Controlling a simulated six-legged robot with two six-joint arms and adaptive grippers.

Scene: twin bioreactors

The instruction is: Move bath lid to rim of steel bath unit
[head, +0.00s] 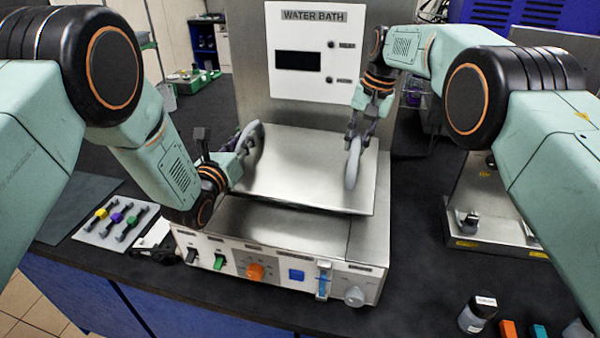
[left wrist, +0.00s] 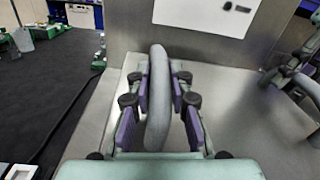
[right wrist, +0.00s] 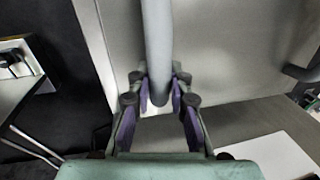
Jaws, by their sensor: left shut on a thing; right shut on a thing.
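The bath lid (head: 300,165) is a flat steel plate with two grey upright handles, lying over the steel bath unit (head: 270,233) and slightly tilted. My left gripper (head: 243,150) is shut on the lid's left handle, which also shows between the fingers in the left wrist view (left wrist: 158,100). My right gripper (head: 354,135) is shut on the right handle, also seen in the right wrist view (right wrist: 158,50). The lid's front edge sits above the unit's top. Whether it touches the rim underneath is hidden.
The water bath panel (head: 303,62) stands upright behind the lid. The unit's front carries switches and an orange knob (head: 255,271). A white tray with coloured clips (head: 113,222) lies at left. A small bottle (head: 477,314) and a steel stand (head: 490,215) are at right.

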